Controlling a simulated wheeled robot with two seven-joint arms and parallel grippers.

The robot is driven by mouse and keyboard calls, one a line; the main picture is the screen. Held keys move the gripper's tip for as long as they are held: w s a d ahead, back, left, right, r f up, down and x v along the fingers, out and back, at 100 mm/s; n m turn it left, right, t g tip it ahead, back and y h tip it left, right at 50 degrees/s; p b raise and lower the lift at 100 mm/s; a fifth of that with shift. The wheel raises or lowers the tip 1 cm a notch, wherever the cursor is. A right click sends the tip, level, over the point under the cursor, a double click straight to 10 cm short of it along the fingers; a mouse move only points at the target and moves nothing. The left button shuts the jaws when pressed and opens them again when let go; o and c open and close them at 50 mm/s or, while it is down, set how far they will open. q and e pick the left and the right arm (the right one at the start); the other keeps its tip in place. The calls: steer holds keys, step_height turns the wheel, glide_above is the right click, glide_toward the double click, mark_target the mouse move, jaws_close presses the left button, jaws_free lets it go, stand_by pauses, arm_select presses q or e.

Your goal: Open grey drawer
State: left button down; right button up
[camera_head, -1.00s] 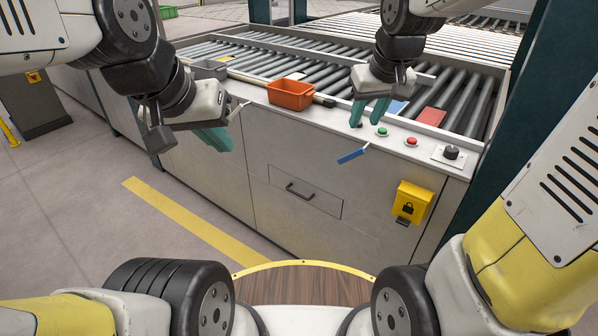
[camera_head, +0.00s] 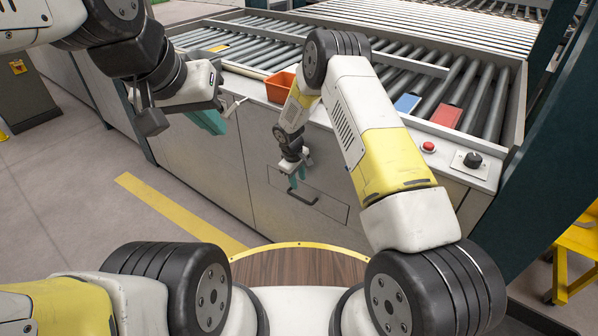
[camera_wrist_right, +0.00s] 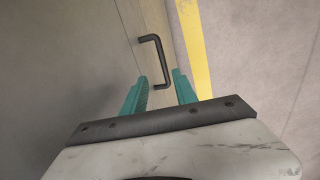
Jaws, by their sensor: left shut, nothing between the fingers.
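The grey drawer (camera_head: 335,208) is a flat panel in the front of the grey cabinet, with a black bar handle (camera_head: 303,200). It looks closed. My right gripper (camera_head: 296,182) is at the drawer front, by the handle. In the right wrist view, the handle (camera_wrist_right: 153,52) stands beyond my open right gripper (camera_wrist_right: 161,82), and its near end appears between the teal fingertips. I cannot tell whether they touch. My left gripper (camera_head: 212,122) is shut and empty, in front of the cabinet's left part, away from the drawer.
An orange bin (camera_head: 279,87) stands on the cabinet's top edge, partly behind my right arm. A roller conveyor (camera_head: 430,85) with a blue piece (camera_head: 407,103) and a red piece (camera_head: 446,115) lies behind. A red button (camera_head: 428,147) and black knob (camera_head: 472,160) are at right.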

mark_target(300, 198)
steer(key=f, duration=0.3)
steer(key=w+f, duration=0.1)
steer(key=f, duration=0.5)
steer(key=shift+w+d+f, duration=0.15)
steer(key=shift+d+f, duration=0.05)
steer(key=shift+f, duration=0.2)
jaws_close()
stand_by(1.0)
